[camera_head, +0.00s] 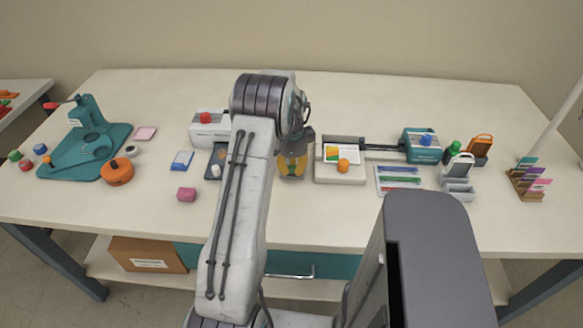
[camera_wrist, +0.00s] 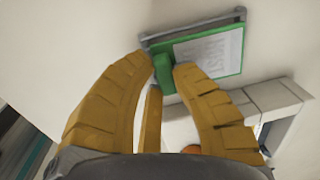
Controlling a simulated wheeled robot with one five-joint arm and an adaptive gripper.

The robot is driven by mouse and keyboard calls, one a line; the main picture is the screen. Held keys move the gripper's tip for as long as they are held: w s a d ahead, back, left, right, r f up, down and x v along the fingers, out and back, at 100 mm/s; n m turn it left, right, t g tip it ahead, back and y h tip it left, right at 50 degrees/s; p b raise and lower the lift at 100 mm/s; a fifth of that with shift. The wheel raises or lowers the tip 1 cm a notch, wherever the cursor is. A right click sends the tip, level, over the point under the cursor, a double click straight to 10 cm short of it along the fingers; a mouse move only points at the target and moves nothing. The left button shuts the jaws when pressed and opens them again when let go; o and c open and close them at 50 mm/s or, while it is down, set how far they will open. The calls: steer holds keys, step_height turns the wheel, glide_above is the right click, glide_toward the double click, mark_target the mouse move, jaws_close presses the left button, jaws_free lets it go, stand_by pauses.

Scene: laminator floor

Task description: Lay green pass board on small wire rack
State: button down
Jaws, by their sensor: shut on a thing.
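The green pass board (camera_wrist: 166,47) shows in the wrist view with a white printed sheet on its face and a green grip block (camera_wrist: 162,72) near one edge. My gripper (camera_wrist: 164,68) has its yellow fingers closed around this block; it also shows in the head view (camera_head: 292,168), pointing down over the table. Grey bars of what looks like the small wire rack (camera_wrist: 195,22) run along the far and left edges of the board. The board seems to lie over them, but I cannot tell whether it bears on them. In the head view my arm hides board and rack.
To the right of my gripper stands a white trimmer-like bed (camera_head: 340,173) with an orange knob (camera_head: 343,165) and a teal unit (camera_head: 422,146). To the left are a white box with a red knob (camera_head: 206,118) and a teal press (camera_head: 88,140). The back of the table is clear.

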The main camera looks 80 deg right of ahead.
steer(key=c, duration=1.2)
jaws_free()
steer(key=shift+o, duration=0.2)
step_height(320, 180, up, 12)
steer(key=b, duration=0.3)
steer(key=shift+a, duration=0.35)
